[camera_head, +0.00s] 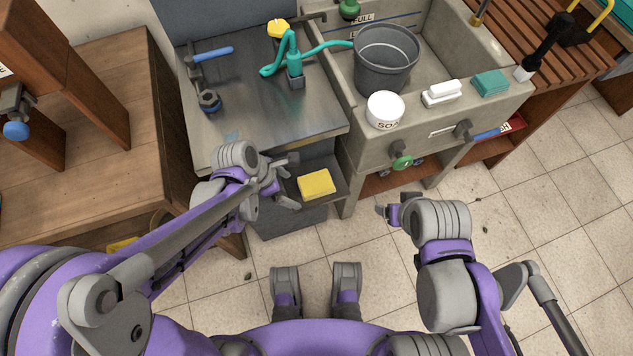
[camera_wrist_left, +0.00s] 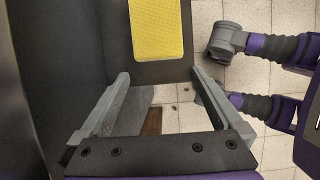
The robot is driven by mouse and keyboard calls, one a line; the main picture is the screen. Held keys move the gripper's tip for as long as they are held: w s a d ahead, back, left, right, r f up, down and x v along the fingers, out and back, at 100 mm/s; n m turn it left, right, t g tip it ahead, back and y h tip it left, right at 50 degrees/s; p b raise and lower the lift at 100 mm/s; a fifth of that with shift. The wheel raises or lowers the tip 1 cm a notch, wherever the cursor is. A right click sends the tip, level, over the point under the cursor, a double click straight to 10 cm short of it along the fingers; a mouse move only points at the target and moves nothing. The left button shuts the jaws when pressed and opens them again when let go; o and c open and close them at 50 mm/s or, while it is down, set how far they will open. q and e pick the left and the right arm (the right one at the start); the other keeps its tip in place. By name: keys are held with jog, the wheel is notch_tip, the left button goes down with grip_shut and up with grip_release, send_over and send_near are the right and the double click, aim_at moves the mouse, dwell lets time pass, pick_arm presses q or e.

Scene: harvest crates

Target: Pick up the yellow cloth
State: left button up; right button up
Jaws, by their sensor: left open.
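The yellow cloth (camera_head: 316,184) is a flat, folded rectangle. It lies on the dark lower shelf (camera_head: 326,163) below the steel counter. My left gripper (camera_head: 290,182) is open and empty just left of the cloth, with its fingers pointing towards it. In the left wrist view the cloth (camera_wrist_left: 160,28) lies ahead, beyond the open fingertips of the left gripper (camera_wrist_left: 160,74). No contact shows, and the cloth's far end is cut off by the picture edge. My right gripper (camera_head: 388,210) is over the floor, right of the shelf; its jaw opening is unclear.
The steel counter (camera_head: 262,115) overhangs the shelf. On it are a blue-handled tool (camera_head: 212,53) and a teal pump (camera_head: 294,62). The stone sink (camera_head: 365,150) with a grey bucket (camera_head: 384,70) stands right. A wooden table (camera_head: 75,150) stands left. The tiled floor is mostly clear.

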aim_at(310, 184)
pick_arm(q)
jog(key=d, duration=0.1)
jog(key=w+d, duration=0.1)
jog(key=d, duration=0.3)
jog(key=shift+w+f, duration=0.35)
jog(key=shift+f, duration=0.2)
jog(key=c, duration=1.3)
notch_tip(310, 184, up, 28)
jog(key=p, duration=0.5)
